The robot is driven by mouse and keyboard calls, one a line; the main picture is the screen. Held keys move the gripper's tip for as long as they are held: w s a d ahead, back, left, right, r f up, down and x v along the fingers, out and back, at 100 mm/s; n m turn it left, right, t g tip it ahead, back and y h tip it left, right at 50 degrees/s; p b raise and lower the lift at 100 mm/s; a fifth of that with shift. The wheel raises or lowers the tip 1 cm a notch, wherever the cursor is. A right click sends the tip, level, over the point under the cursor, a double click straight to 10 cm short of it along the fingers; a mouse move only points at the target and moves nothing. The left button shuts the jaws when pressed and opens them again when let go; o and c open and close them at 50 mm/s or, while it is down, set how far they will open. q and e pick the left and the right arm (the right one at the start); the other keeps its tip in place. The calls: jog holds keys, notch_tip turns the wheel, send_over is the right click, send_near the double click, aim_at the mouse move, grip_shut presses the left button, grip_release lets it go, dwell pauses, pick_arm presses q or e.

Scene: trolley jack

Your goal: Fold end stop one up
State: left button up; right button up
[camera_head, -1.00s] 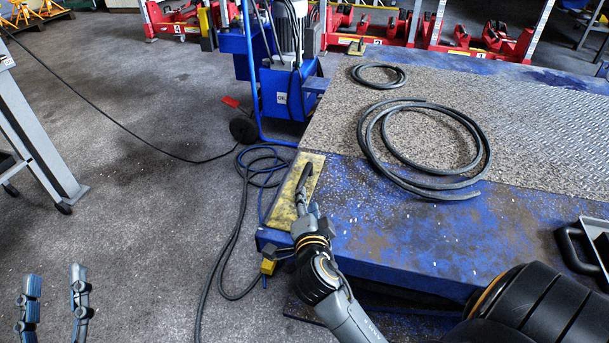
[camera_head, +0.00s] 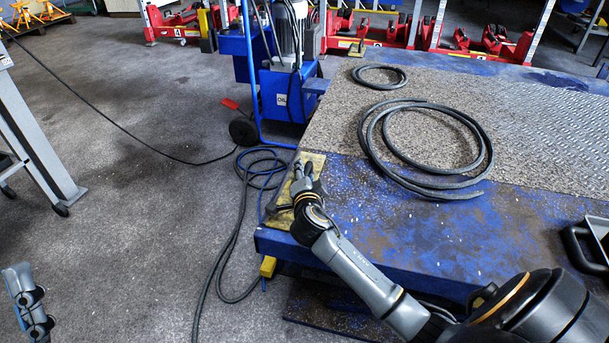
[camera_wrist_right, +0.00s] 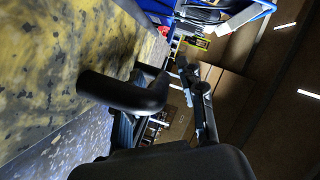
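The end stop (camera_head: 281,222) is a worn yellow plate along the left end of the blue platform (camera_head: 400,235). It looks flat, and my right arm hides part of it. Its black bent handle (camera_wrist_right: 125,92) stands out from the yellow face (camera_wrist_right: 60,60) in the right wrist view. My right gripper (camera_head: 302,172) is at the plate. In the wrist view its fingers (camera_wrist_right: 165,112) are apart, with the handle between or just in front of them; contact is unclear. My left gripper (camera_head: 28,305) is cut off at the lower left, far from the platform, with its opening unclear.
Black hoses (camera_head: 425,150) lie coiled on the platform. A blue pump unit (camera_head: 285,75) stands behind its left corner. Cables (camera_head: 240,200) run over the floor beside the platform. A dark tray (camera_head: 590,245) is at the right edge. The grey floor at left is mostly open.

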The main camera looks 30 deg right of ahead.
grip_shut()
dwell(0.3)
